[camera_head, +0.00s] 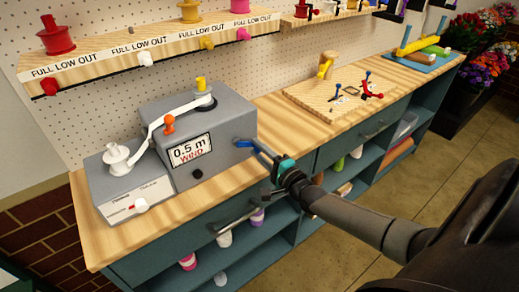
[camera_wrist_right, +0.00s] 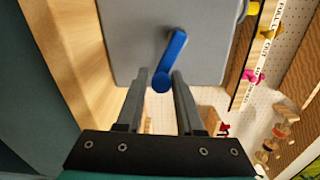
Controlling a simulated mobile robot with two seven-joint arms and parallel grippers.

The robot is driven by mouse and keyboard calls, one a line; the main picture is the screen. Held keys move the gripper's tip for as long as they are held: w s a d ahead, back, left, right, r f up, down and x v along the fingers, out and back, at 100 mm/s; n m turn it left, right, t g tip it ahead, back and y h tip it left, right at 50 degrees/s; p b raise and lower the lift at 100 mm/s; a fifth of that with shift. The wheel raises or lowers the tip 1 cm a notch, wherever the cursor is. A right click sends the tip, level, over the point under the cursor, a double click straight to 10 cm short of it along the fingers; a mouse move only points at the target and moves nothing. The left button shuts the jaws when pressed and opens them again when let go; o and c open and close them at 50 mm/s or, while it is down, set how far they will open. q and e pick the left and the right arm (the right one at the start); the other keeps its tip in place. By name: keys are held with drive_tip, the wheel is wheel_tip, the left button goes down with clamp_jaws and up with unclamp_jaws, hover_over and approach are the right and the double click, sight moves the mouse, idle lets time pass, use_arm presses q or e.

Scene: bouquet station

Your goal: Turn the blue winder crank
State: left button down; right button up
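The winder (camera_head: 225,115) is a grey box on the wooden bench, with a "0.5 m WIND" label on its front. The blue crank (camera_head: 243,142) is on its right side. In the right wrist view the crank (camera_wrist_right: 174,50) slants, with its rounded end lowest. My right gripper (camera_head: 268,158) is at the crank. In its wrist view the two fingers (camera_wrist_right: 160,82) stand apart on either side of the crank's rounded end, with thin gaps showing. Whether they touch it is hard to tell. My left gripper is not in view.
A white ribbon (camera_head: 175,112) runs from a spool on a smaller grey box (camera_head: 135,185) to the winder's top. A wooden board (camera_head: 320,95) with small tools lies right of the winder. Drawers and open shelves lie below the bench edge. Ribbon shelves (camera_head: 150,40) hang above.

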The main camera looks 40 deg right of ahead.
drive_tip(key=o, duration=0.3)
drive_tip(key=shift+o, duration=0.2)
drive_tip(key=s+p, duration=0.1)
drive_tip(key=s, duration=1.4)
drive_tip(key=shift+s+p, duration=0.15)
drive_tip(key=shift+p, duration=0.15)
